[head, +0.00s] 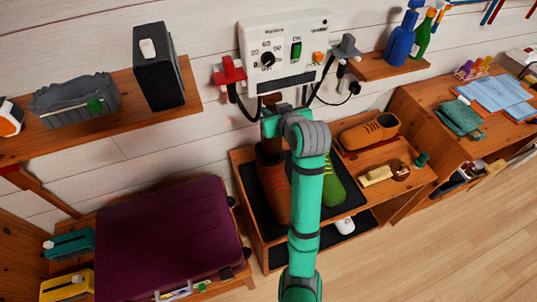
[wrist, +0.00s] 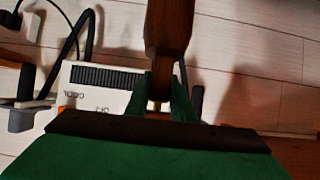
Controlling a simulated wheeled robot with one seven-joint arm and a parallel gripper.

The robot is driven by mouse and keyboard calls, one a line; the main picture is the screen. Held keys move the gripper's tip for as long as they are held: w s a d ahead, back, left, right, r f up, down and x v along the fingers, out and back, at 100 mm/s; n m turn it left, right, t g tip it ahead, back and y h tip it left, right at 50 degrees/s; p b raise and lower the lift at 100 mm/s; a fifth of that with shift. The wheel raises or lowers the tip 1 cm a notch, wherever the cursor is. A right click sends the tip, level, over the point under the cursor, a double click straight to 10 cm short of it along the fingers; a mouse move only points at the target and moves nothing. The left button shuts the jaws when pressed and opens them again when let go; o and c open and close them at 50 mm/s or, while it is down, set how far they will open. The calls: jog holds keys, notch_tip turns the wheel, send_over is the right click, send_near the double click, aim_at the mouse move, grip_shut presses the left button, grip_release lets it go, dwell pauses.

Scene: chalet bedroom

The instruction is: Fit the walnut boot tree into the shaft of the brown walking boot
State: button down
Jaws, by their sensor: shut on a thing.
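My gripper (wrist: 162,104) is shut on the walnut boot tree (wrist: 169,32), a brown wooden piece running out of the top of the wrist view. In the head view my green arm stands in the middle, with my gripper (head: 271,122) in front of the wall unit. The brown walking boot (head: 274,188) stands upright below it on the dark mat of the wooden bench, partly hidden by my arm. The boot's opening is not clearly visible, and I cannot tell whether the tree's lower end is inside the shaft. The boot is not recognisable in the wrist view.
A white wall unit (head: 287,50) with cables is close behind my gripper. A low brown shoe (head: 370,132) and a brush (head: 377,175) are farther right. A purple suitcase (head: 170,240) lies left.

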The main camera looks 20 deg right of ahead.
aim_at(270, 146)
jog(key=f, duration=0.7)
jog(key=a+f, duration=0.1)
jog(key=f, duration=0.3)
jog(key=shift+s, duration=0.3)
jog(key=shift+d+f, duration=0.15)
jog(key=shift+f, duration=1.1)
jog(key=shift+w+f, duration=0.1)
jog(key=shift+f, duration=1.3)
jog(key=c, duration=1.5)
grip_release()
jog(key=shift+c, duration=0.2)
